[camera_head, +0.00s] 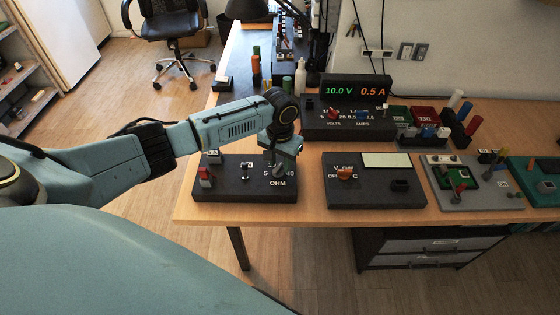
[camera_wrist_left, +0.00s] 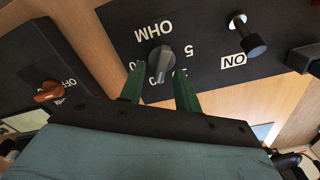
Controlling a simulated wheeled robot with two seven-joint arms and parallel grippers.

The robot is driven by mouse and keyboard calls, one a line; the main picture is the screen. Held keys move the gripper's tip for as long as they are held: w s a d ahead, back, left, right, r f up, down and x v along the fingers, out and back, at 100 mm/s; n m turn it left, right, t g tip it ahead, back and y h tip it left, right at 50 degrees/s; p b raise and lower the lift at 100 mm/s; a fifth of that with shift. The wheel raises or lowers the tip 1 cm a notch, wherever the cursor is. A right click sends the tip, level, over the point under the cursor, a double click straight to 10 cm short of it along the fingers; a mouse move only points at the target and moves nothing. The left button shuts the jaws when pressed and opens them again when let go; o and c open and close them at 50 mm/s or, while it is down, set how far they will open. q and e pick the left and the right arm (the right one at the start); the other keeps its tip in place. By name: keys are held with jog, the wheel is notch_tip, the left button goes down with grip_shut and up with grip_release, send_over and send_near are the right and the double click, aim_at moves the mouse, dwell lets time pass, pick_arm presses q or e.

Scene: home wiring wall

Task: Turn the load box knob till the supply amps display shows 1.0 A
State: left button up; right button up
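The load box (camera_head: 230,188) is a black box marked OHM at the front left of the bench. Its grey pointer knob (camera_head: 279,171) also shows in the left wrist view (camera_wrist_left: 161,57). My left gripper (camera_head: 284,152) is above the knob. In the left wrist view its two green fingers (camera_wrist_left: 159,72) are apart, one on each side of the knob's near end; I cannot tell whether they touch it. The supply (camera_head: 345,126) has a display (camera_head: 356,91) reading 10.0 V in green and 0.5 A in orange. My right gripper is not in view.
The load box also has a toggle switch (camera_wrist_left: 250,40) labelled ON. A black meter box (camera_head: 374,188) with an orange knob (camera_head: 347,174) stands to its right. Grey and teal boards lie further right. Bare wood (camera_head: 310,160) lies between the two boxes.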

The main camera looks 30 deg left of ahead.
pick_arm(q)
jog(key=shift+c, duration=0.2)
grip_shut()
jog(key=shift+r+n+p, duration=0.1)
jog(key=shift+n+p, duration=0.2)
jog(key=shift+p, duration=0.35)
jog(key=n+p, duration=0.4)
jog(key=p, duration=0.1)
jog(key=n+p, duration=0.2)
jog(key=p, duration=0.1)
jog(key=shift+s+a+r, duration=0.1)
jog(key=shift+s+a, duration=0.05)
jog(key=shift+a, duration=0.1)
jog(key=n+p, duration=0.2)
jog(key=shift+s+a+n, duration=0.1)
jog(key=shift+n, duration=0.3)
jog(key=shift+a+f+n+p, duration=0.1)
jog(key=shift+n+p, duration=0.4)
jog(key=shift+n, duration=0.15)
jog(key=shift+a+f+n+p, duration=0.1)
jog(key=shift+n+p, duration=0.35)
jog(key=shift+n, duration=0.2)
